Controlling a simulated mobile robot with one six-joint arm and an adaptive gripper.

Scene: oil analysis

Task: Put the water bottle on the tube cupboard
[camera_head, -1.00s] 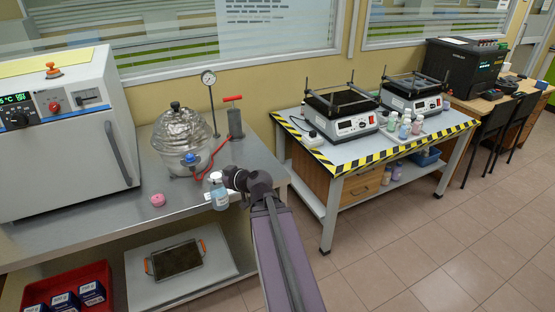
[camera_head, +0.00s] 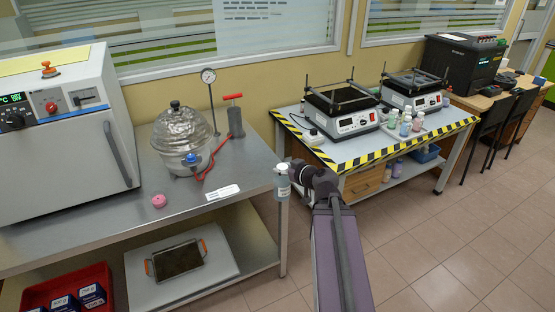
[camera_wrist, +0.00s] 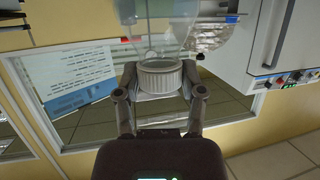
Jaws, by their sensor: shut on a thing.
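The water bottle (camera_head: 283,184) is small, with a pale top and a bluish body. It is held off the right end of the steel bench. My gripper (camera_head: 296,177) is at its upper part in the head view, its fingers largely hidden by my arm. In the wrist view the clear bottle (camera_wrist: 158,40) shows its ribbed whitish cap between the two fingers of my gripper (camera_wrist: 160,88), which is shut on it. I cannot pick out the tube cupboard with certainty.
The steel bench (camera_head: 120,222) holds an oven (camera_head: 62,150), a glass desiccator (camera_head: 183,138) and a pink object (camera_head: 158,201). A striped-edge table (camera_head: 350,150) bears shakers and small bottles. Open tiled floor (camera_head: 455,235) lies at the right.

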